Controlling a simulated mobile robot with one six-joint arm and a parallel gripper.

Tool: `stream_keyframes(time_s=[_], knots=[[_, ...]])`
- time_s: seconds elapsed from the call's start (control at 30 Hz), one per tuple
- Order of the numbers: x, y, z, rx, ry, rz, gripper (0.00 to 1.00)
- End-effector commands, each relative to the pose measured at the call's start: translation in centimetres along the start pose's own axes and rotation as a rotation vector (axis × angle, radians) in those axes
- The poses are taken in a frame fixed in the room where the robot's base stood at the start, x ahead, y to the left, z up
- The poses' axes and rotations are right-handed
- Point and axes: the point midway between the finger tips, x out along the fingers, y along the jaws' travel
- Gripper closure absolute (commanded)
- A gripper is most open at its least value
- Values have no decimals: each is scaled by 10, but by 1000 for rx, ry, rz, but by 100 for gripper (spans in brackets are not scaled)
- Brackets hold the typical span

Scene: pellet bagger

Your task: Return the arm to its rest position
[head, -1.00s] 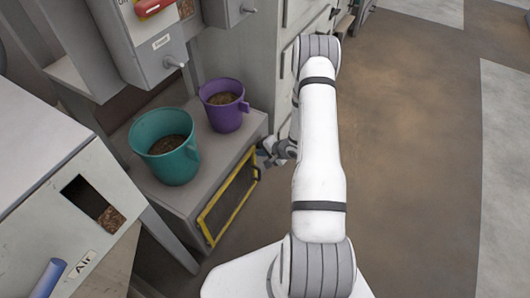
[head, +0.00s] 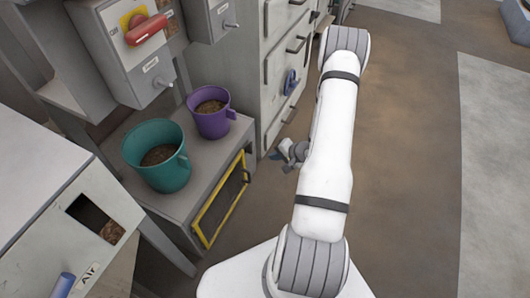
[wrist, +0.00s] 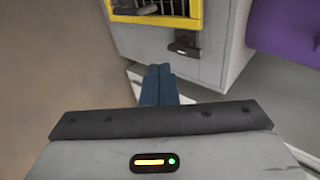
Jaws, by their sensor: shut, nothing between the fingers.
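My gripper (wrist: 158,85) shows in the wrist view with its two blue fingers pressed together and nothing between them. In the head view my gripper (head: 276,156) is small and partly hidden behind my own arm, which reaches forward at the right of the machines. It hangs free over the floor, to the right of the yellow-framed grille (head: 220,199), and touches nothing that I can see. In the wrist view the yellow frame (wrist: 155,18) is at the top, beyond the fingers.
A teal bucket (head: 157,174) and a purple bucket (head: 210,122), both holding brown pellets, stand on the grey bench (head: 192,199) at left. A red-handled switch box (head: 125,45) is above them. Grey cabinets (head: 280,65) stand behind. The brown floor (head: 410,150) at right is clear.

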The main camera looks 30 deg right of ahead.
Motion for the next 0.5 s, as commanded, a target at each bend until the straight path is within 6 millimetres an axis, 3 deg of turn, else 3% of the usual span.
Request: stream_keyframes(time_s=[0.33, 0.43, 0.5], knots=[[-8, -5, -2, -13, 7, 8, 100], [-21, -25, -11, -71, 39, 46, 100], [-37, -50, -20, -140, 78, 94, 100]])
